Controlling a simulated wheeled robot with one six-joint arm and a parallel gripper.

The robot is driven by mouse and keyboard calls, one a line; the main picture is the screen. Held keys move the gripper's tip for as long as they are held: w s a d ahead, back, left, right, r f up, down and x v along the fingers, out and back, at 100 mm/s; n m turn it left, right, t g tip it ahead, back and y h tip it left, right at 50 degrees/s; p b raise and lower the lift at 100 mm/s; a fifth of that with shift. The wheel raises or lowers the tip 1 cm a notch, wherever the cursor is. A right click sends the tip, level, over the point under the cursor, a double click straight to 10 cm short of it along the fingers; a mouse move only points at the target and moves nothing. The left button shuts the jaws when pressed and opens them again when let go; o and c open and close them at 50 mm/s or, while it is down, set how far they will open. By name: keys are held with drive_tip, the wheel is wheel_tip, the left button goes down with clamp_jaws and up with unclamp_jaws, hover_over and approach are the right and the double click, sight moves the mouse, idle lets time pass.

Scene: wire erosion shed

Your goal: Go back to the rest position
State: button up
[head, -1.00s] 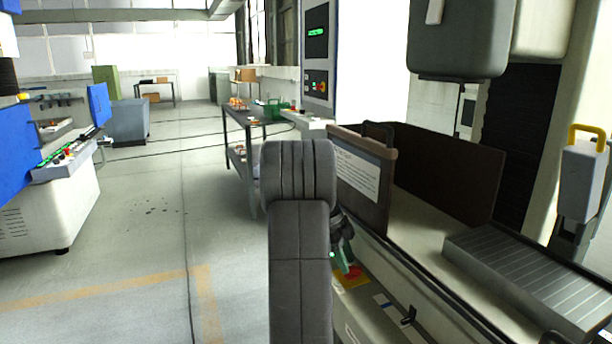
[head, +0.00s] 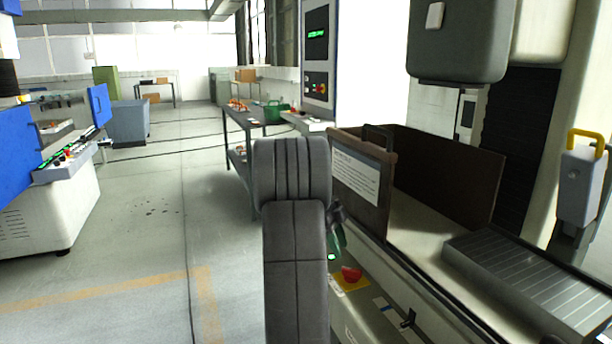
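My arm rises through the lower middle of the head view, its dark grey links upright. My gripper (head: 338,236) shows only in part, as a small dark shape with a green light, just right of the arm link. The link hides the rest, so its fingers and anything between them cannot be made out. It is above and slightly left of a red button (head: 351,273) on a yellow plate, on the front of the machine at right. I cannot tell how far apart they are.
The machine's tank with a brown door panel (head: 361,180) and a ribbed grey block (head: 525,275) stands close on the right. A grey trolley (head: 243,128) with a green basket (head: 277,112) is ahead. A blue and white machine (head: 50,215) stands left. The floor between is clear.

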sight(348, 270)
drive_tip(key=p+v, duration=0.1)
drive_tip(key=v, duration=0.6)
drive_tip(key=b+x, duration=0.2)
drive_tip(key=x, duration=1.1)
drive_tip(key=shift+s+d+f, duration=0.1)
drive_tip(key=shift+f, duration=0.15)
drive_tip(key=shift+f+n+b, duration=0.25)
drive_tip(key=shift+n+b, duration=0.05)
drive_tip(key=shift+b, duration=0.05)
drive_tip(key=shift+s+r+n+t+b, duration=0.1)
drive_tip(key=shift+n+t+b, duration=0.15)
drive_tip(key=shift+n, duration=0.25)
drive_tip(key=shift+s+n+t+b, duration=0.15)
drive_tip(key=shift+n+t, duration=0.1)
drive_tip(key=shift+n, duration=0.25)
drive_tip(key=shift+s+n+t, duration=0.2)
drive_tip(key=shift+n+t, duration=0.6)
drive_tip(key=shift+n, duration=1.2)
drive_tip(key=shift+s+r, duration=0.1)
